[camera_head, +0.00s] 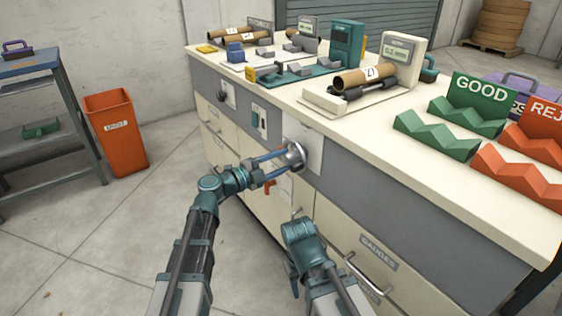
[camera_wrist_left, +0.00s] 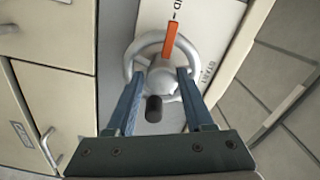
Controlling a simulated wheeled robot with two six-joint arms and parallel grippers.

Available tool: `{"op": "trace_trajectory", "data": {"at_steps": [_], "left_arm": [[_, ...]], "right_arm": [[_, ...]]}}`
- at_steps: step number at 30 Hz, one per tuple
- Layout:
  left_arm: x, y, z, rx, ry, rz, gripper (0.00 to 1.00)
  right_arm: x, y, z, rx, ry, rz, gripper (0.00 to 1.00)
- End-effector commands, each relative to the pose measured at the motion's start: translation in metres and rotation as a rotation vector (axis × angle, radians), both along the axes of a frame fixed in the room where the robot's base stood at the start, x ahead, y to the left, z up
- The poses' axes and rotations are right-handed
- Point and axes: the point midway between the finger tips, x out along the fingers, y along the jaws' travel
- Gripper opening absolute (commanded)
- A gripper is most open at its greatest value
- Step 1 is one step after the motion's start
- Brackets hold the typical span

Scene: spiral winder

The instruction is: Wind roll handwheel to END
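The silver handwheel (camera_head: 293,155) is on the front of the cream bench. In the left wrist view its ring (camera_wrist_left: 127,68) surrounds a round hub, with a black knob (camera_wrist_left: 154,109) on the near side. An orange pointer (camera_wrist_left: 169,38) crosses the top of the ring, near lettering partly cut to "ND". A "START" label (camera_wrist_left: 208,74) is at right. My left gripper (camera_head: 284,157) is at the wheel. In the wrist view its blue fingers (camera_wrist_left: 161,73) are apart, one on each side of the hub; contact cannot be told.
The benchtop holds a cardboard tube (camera_head: 365,77), gauges and green (camera_head: 437,132) and orange (camera_head: 519,172) racks. A gauges drawer handle (camera_head: 367,280) sticks out below right. A smaller dark knob (camera_head: 222,96) is farther left. An orange bin (camera_head: 117,132) stands on open floor at left.

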Motion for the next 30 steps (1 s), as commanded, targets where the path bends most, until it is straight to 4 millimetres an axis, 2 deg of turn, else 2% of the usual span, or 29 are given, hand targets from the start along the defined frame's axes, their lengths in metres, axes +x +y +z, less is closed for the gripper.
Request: {"op": "trace_trajectory", "data": {"at_steps": [1, 3, 4, 15, 20, 30], "left_arm": [[-0.001, 0.0, 0.0, 0.0, 0.0, 0.0, 0.62], [0.0, 0.0, 0.0, -0.001, 0.0, 0.0, 0.74], [0.0, 0.0, 0.0, -0.002, 0.0, 0.001, 0.78], [-0.004, 0.006, 0.001, -0.005, 0.0, 0.002, 0.78], [-0.02, 0.027, 0.001, -0.004, 0.0, 0.005, 0.78], [-0.062, 0.085, 0.001, -0.004, 0.0, 0.005, 0.78]], "right_arm": [[0.0, 0.0, 0.0, 0.0, 0.0, 0.0, 0.5], [0.0, 0.0, 0.0, 0.0, 0.0, 0.0, 0.5], [0.0, 0.0, 0.0, 0.0, 0.0, 0.0, 0.5], [0.0, 0.0, 0.0, 0.0, 0.0, 0.0, 0.5], [0.0, 0.0, 0.0, 0.0, 0.0, 0.0, 0.5], [0.0, 0.0, 0.0, 0.0, 0.0, 0.0, 0.5]]}}
